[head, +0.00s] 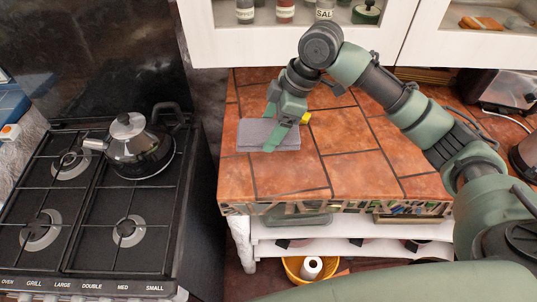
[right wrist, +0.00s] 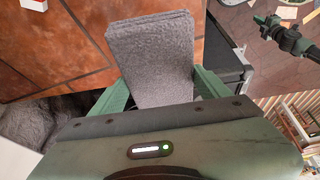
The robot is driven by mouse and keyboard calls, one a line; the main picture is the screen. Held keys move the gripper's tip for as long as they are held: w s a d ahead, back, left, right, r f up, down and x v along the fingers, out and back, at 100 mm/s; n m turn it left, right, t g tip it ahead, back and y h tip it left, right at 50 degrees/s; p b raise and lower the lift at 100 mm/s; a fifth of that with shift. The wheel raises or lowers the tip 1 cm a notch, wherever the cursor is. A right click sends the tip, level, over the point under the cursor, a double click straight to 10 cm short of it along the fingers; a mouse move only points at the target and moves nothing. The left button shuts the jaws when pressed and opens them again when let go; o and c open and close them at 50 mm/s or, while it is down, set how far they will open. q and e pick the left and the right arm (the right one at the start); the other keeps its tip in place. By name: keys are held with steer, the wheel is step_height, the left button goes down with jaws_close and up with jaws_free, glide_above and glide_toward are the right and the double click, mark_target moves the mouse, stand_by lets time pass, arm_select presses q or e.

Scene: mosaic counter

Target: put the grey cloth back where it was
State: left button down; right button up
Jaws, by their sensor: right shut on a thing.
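The grey cloth (head: 252,134) is a folded, flat rectangle at the left part of the tiled counter, near its left edge. My right gripper (head: 276,128) reaches down over it from behind, shut on it. In the right wrist view the cloth (right wrist: 152,50) extends out between the two green fingers of the gripper (right wrist: 162,90). I cannot tell whether the cloth touches the tiles or is slightly above them. My left gripper (right wrist: 264,21) appears small at the upper right of the right wrist view, too small to judge its jaws.
The orange-tiled counter (head: 345,165) is mostly clear right of the cloth. A small yellow thing (head: 306,118) lies behind the gripper. The stove (head: 85,225) with a kettle (head: 140,146) stands left, across a gap. White cabinets (head: 225,40) hang above the back. A toaster-like appliance (head: 497,88) stands back right.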

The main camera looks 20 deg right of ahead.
steer(key=f, duration=0.7)
steer(key=shift+a+f+p, duration=0.15)
steer(key=shift+a+p, duration=0.05)
steer(key=shift+p, duration=0.2)
step_height(320, 180, down, 4)
steer(key=shift+p, duration=0.4)
arm_select(q)
steer(key=shift+w+a+r, duration=0.25)
steer(key=shift+a+r, duration=0.45)
steer(key=shift+r, duration=0.2)
arm_select(e)
steer(key=shift+f, duration=0.15)
steer(key=o, duration=1.2)
steer(key=shift+f, duration=0.1)
arm_select(q)
steer(key=shift+d, duration=0.15)
steer(key=shift+f+b, duration=0.9)
steer(key=shift+b, duration=0.1)
arm_select(e)
steer(key=v, duration=1.2)
